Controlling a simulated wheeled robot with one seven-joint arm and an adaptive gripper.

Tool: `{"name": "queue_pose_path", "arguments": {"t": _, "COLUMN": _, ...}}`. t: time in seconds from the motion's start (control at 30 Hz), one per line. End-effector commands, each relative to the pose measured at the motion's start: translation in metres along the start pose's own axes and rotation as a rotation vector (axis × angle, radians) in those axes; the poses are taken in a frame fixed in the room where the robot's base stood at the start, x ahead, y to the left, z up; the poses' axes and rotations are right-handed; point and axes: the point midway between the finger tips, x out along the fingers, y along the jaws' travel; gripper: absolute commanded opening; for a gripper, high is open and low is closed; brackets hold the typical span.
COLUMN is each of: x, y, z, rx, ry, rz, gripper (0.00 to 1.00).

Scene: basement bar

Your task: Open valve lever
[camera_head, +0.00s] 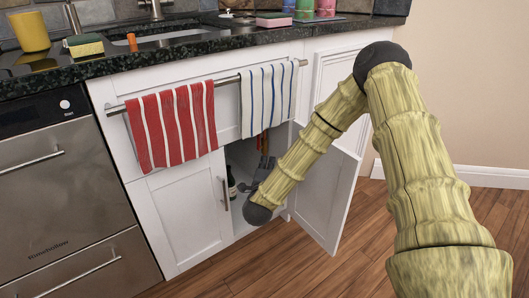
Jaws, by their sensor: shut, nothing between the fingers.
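A small reddish-orange part (262,142) shows inside the sink cabinet, just under the towel rail. It may be the valve lever, but it is too small to tell. My arm bends down to the cabinet opening, and my gripper (264,163), dark grey, is inside it. The gripper is shut and holds nothing. It appears just below the reddish part; I cannot tell whether they touch. My arm hides part of the cabinet inside.
The right cabinet door (324,188) stands open; the left door (187,211) is shut. A red striped towel (173,125) and a white striped towel (268,98) hang on the rail above. A dark bottle (232,184) stands inside. Wooden floor (340,270) lies clear in front.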

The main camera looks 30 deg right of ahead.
Motion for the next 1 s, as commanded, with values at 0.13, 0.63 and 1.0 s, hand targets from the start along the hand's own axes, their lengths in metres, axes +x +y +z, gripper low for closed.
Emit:
{"name": "queue_pose_path", "arguments": {"t": 0.13, "x": -0.001, "y": 0.001, "z": -0.001, "rx": 0.009, "ry": -0.001, "rz": -0.009, "gripper": 0.0}}
{"name": "queue_pose_path", "arguments": {"t": 0.63, "x": 0.051, "y": 0.0, "z": -0.001, "rx": 0.011, "ry": 0.0, "rz": -0.015, "gripper": 0.0}}
{"name": "queue_pose_path", "arguments": {"t": 1.0, "x": 0.106, "y": 0.001, "z": 0.007, "rx": 0.01, "ry": -0.001, "rz": -0.014, "gripper": 0.0}}
